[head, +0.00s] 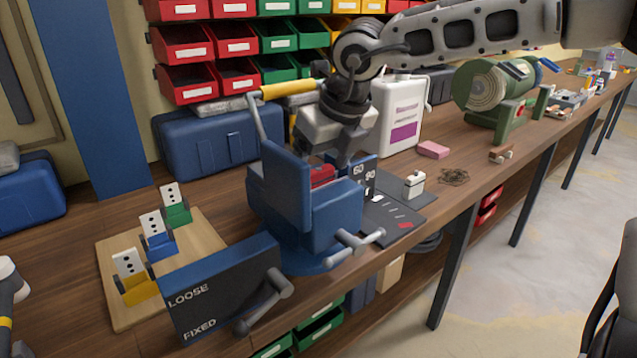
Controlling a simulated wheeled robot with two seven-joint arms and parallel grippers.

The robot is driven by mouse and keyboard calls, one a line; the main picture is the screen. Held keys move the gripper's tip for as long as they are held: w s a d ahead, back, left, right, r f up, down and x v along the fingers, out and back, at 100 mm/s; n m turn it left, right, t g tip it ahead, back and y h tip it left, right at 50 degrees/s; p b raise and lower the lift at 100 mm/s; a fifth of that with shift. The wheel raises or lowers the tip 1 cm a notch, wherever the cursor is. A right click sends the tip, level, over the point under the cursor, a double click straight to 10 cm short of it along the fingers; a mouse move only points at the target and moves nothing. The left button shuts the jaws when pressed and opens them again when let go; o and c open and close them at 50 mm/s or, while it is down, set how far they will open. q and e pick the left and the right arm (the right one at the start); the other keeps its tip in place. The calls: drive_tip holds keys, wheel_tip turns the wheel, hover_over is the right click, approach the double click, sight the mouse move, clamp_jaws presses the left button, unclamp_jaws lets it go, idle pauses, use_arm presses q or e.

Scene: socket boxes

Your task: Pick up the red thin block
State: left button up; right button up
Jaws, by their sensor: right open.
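A red block (322,174) shows low between the raised blue parts of the vise (325,220). Its outline is partly hidden by the vise and my gripper, so I cannot tell its full shape. My right gripper (334,164) is open and points down over the vise, with its fingertips close to the red block. I cannot tell whether the fingers are beside it or touching it. A small flat red piece (405,225) also lies on the dark mat (383,222) to the right.
A wooden board (205,240) at left holds yellow, blue and green holders with white plates. A LOOSE/FIXED panel (222,290) stands in front. A white jug (398,115), pink block (433,149) and green machine (493,90) stand behind. Red and green bins (235,40) line the wall.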

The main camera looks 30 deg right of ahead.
drive_tip(key=c, duration=1.1)
drive_tip(key=shift+r, duration=0.1)
